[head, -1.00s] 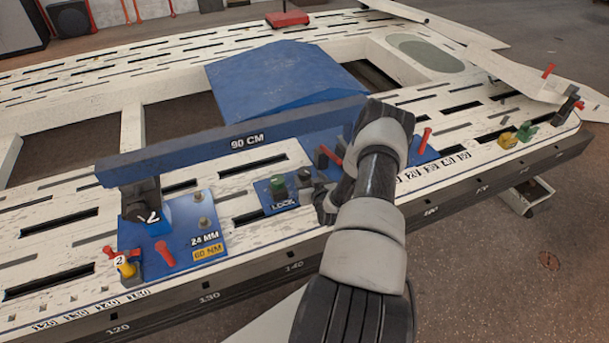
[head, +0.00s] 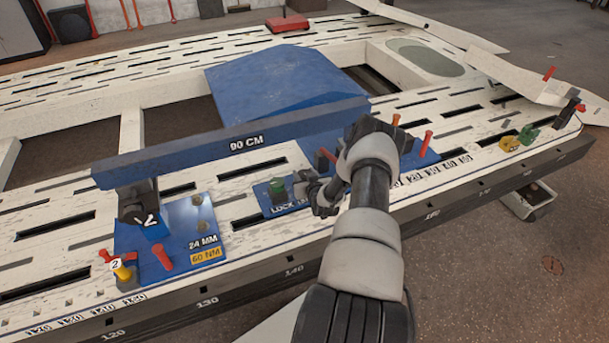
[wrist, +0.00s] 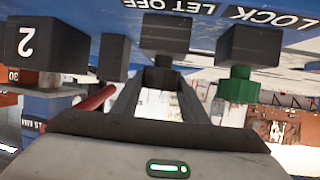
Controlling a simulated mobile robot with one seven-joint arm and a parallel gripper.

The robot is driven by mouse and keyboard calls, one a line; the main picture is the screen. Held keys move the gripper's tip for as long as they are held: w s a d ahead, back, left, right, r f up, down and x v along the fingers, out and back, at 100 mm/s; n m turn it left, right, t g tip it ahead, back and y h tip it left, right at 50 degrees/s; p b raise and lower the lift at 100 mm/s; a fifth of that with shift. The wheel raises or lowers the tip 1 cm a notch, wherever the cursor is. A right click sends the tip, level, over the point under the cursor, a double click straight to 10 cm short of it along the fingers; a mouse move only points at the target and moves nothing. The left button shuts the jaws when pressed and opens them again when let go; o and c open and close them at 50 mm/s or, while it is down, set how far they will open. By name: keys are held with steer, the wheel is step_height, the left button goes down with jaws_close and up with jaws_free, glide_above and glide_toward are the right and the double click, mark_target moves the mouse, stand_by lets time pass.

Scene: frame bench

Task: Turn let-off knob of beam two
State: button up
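The blue 90 CM beam (head: 235,143) lies across supports on the bench, with a black block marked 2 (wrist: 45,42) in the wrist view. On a small blue plate (head: 265,199) sits the green lock knob (head: 277,187), also in the wrist view (wrist: 240,87). The wrist view shows the LET OFF label above a dark let-off knob (wrist: 163,77), under a black block. My gripper (wrist: 162,82) has its fingers apart, pointing at this knob, one to each side; contact is unclear. In the head view my gripper (head: 308,190) hides the let-off knob.
The slotted white bench (head: 60,190) carries a blue plate with a red handle (head: 162,255) and a yellow knob (head: 122,272) at left. Red pegs (head: 427,140) stand on the right-hand plate. A blue wedge-shaped cover (head: 280,80) lies behind the beam.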

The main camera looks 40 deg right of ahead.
steer(key=shift+m, duration=0.3)
steer(key=m+g+h, duration=0.1)
steer(key=m+h, duration=0.1)
steer(key=h, duration=0.1)
steer(key=shift+a+m+g, duration=0.15)
steer(key=shift+m+g, duration=0.15)
steer(key=shift+m+g+h, duration=1.7)
steer(key=shift+m, duration=0.3)
steer(key=o, duration=1.1)
steer(key=shift+c, duration=0.2)
steer(key=p+v, duration=0.5)
steer(key=v, duration=1.2)
steer(key=shift+a+r, duration=0.15)
steer(key=shift+a, duration=0.05)
